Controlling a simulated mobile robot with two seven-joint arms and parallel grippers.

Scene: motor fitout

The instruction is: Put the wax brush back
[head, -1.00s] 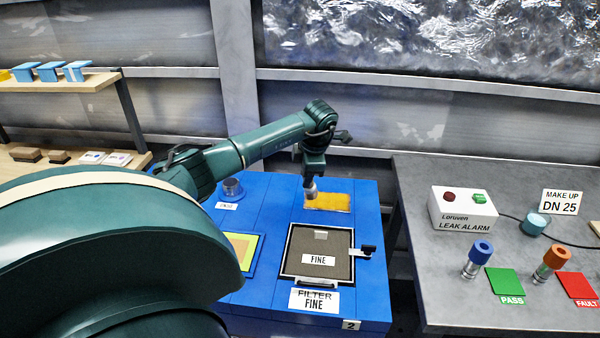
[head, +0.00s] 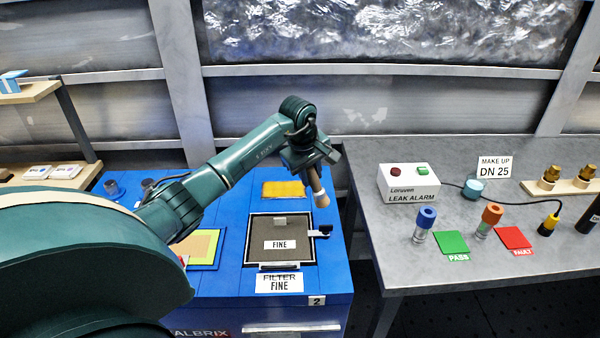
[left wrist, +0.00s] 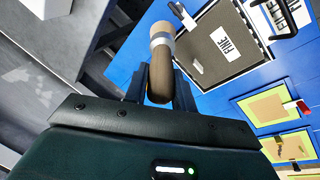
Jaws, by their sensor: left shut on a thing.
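The wax brush (head: 319,190) has a brown handle with a pale band near its lower end. My left gripper (head: 312,168) is shut on it and holds it tilted above the right edge of the blue cabinet (head: 335,262). In the left wrist view the brush (left wrist: 161,62) sticks out between the two dark fingers (left wrist: 158,88). A yellow-orange patch (head: 284,189) lies on the cabinet top, just left of the brush. My right gripper is not in view.
A dark framed FINE filter (head: 281,256) with a side latch (head: 322,232) lies below the brush. A small grey-blue cup (head: 112,188) stands at the cabinet's back left. The grey bench (head: 400,260) at right carries the leak alarm (head: 408,186) and several fittings.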

